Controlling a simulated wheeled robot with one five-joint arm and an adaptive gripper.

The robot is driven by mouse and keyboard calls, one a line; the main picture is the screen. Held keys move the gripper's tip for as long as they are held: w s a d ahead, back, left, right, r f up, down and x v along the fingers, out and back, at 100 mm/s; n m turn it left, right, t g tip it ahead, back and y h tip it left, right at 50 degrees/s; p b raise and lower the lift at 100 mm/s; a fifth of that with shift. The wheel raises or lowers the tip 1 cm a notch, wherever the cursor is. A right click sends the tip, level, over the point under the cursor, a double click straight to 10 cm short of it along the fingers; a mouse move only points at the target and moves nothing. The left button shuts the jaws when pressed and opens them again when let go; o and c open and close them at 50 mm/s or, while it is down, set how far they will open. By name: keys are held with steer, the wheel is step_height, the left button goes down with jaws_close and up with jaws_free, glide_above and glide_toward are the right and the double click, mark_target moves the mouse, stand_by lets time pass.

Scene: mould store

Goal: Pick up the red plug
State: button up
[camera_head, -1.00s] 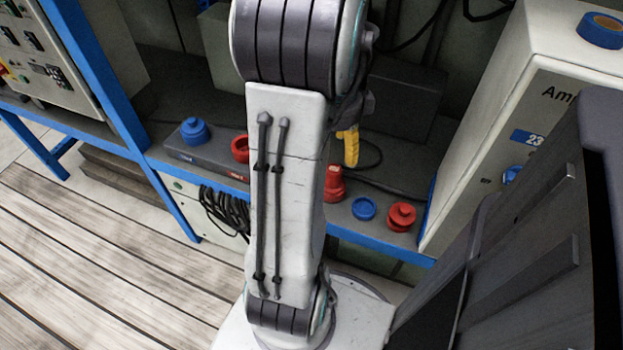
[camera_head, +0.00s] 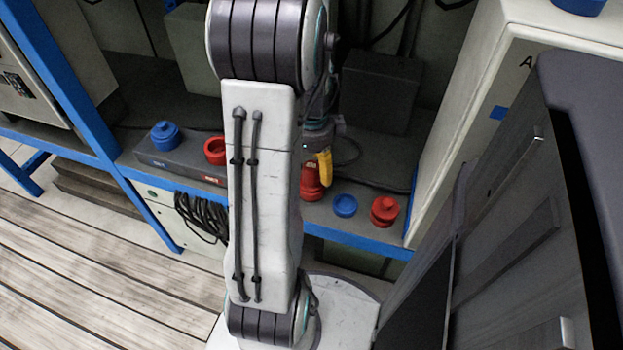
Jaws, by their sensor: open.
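A tall red plug (camera_head: 309,187) stands upright on the dark shelf, just right of my arm, which may hide part of its left side. My gripper (camera_head: 324,169) shows by a yellow finger in front of the plug's upper right. The finger overlaps the plug in the picture; I cannot tell whether they touch. The gripper is open and nothing is seen held in it. A second, shorter red piece (camera_head: 384,211) with a round base stands further right. A red ring-shaped piece (camera_head: 214,151) lies on a grey box, partly behind my arm.
A flat blue cap (camera_head: 344,206) lies between the two red pieces on the shelf. A blue plug (camera_head: 165,135) stands on the grey box (camera_head: 180,166) at left. A white cabinet (camera_head: 470,130) bounds the shelf at right. A dark box (camera_head: 382,90) stands behind.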

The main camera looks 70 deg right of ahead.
steer(key=shift+f, duration=0.1)
steer(key=shift+c, duration=0.2)
jaws_close()
stand_by(0.5)
